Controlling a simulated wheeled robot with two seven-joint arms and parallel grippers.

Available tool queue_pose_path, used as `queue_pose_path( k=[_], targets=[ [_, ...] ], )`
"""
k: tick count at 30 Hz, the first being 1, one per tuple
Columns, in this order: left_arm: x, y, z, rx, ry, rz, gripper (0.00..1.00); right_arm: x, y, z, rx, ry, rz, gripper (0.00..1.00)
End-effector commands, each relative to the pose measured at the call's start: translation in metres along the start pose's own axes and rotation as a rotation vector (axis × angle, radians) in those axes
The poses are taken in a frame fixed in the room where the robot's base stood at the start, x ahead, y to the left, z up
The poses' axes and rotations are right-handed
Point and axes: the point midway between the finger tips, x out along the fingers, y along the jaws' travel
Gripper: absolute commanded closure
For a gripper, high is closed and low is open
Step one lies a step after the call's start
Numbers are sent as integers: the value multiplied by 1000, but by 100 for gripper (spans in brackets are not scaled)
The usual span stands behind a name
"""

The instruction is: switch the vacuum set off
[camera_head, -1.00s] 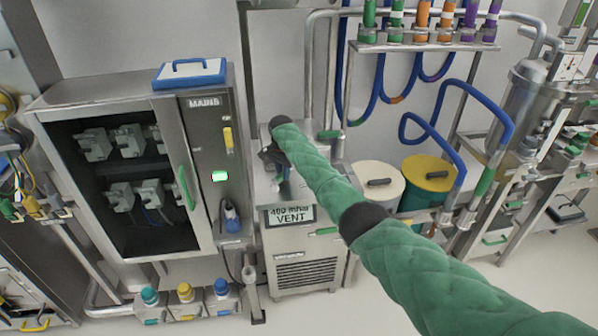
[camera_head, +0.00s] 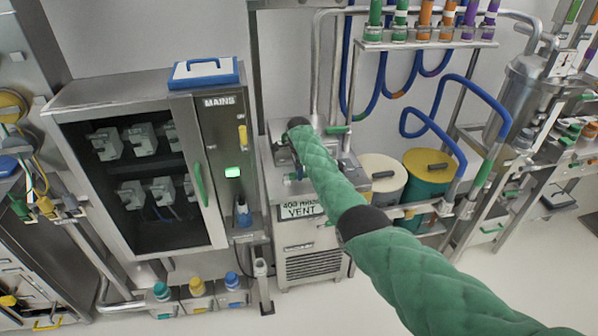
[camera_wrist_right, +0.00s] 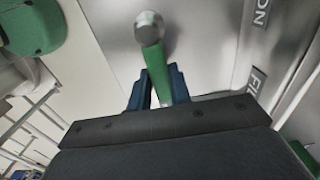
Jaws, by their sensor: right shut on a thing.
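The vacuum set (camera_head: 312,265) is a steel floor cabinet in the middle of the head view. Its display (camera_head: 302,209) reads about 400 mbar and VENT. My right arm reaches over its top and hides much of it. In the right wrist view, the blue fingers of my right gripper (camera_wrist_right: 158,82) are shut on a green lever (camera_wrist_right: 154,62). The lever comes from a round metal pivot (camera_wrist_right: 149,25) on a steel surface. Parts of two labels show there, ending in "ON" and starting with "FI". My left gripper is not in view.
A steel MAINS cabinet (camera_head: 218,135) with a glass door stands left of the vacuum set, with a lit green display. A white drum (camera_head: 378,168) and a yellow-lidded drum (camera_head: 425,162) stand to the right. Hoses and pipes hang behind. Small capped bottles stand low at left.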

Motion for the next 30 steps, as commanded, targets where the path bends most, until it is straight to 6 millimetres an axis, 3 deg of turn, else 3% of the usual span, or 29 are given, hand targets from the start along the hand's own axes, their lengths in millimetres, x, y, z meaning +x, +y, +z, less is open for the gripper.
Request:
queue_pose_path(
  k=[17,18,21,30],
  targets=[
    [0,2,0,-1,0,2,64,1,0,0,32,0,1,100],
    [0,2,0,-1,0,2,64,1,0,0,32,0,1,74],
    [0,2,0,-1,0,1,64,0,0,0,32,0,1,58],
    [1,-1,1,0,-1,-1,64,-1,0,0,31,0,-1,58]
  ],
)
